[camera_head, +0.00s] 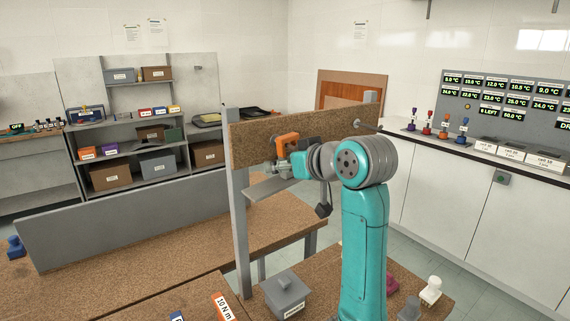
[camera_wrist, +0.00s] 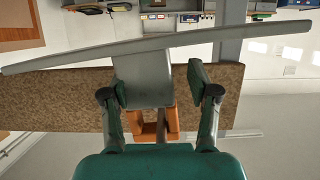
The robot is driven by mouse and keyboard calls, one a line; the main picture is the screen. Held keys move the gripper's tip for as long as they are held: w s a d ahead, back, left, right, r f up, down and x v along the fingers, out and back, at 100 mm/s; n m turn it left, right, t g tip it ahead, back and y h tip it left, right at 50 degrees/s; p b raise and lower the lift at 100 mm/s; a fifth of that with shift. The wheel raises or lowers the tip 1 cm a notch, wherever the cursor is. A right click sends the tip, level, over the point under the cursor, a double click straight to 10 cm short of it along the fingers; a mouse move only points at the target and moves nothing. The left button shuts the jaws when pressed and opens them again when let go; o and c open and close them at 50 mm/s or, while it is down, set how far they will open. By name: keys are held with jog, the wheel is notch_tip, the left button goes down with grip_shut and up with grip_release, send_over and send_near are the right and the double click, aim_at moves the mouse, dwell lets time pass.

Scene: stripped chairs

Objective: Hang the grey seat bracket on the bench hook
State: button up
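The grey seat bracket (camera_wrist: 142,82) has a block-like part between my fingers and a long thin plate (camera_wrist: 230,38) that slants across the wrist view. In the head view its plate (camera_head: 268,187) sticks out left of my gripper, well above the bench. My gripper (camera_wrist: 160,88) is open around the block. The left finger is close to it and a gap shows on the right. An orange hook-like piece (camera_head: 287,142) sits on the brown board. In the wrist view it (camera_wrist: 173,120) is just behind the bracket; whether they touch is hidden.
The brown board (camera_head: 255,138) stands on grey posts (camera_head: 239,230). A grey peg (camera_head: 366,126) juts from its right end. A grey lidded box (camera_head: 286,293) stands on the low surface below. Shelves of boxes are behind on the left, a counter on the right.

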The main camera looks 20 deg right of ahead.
jog(key=v, duration=1.2)
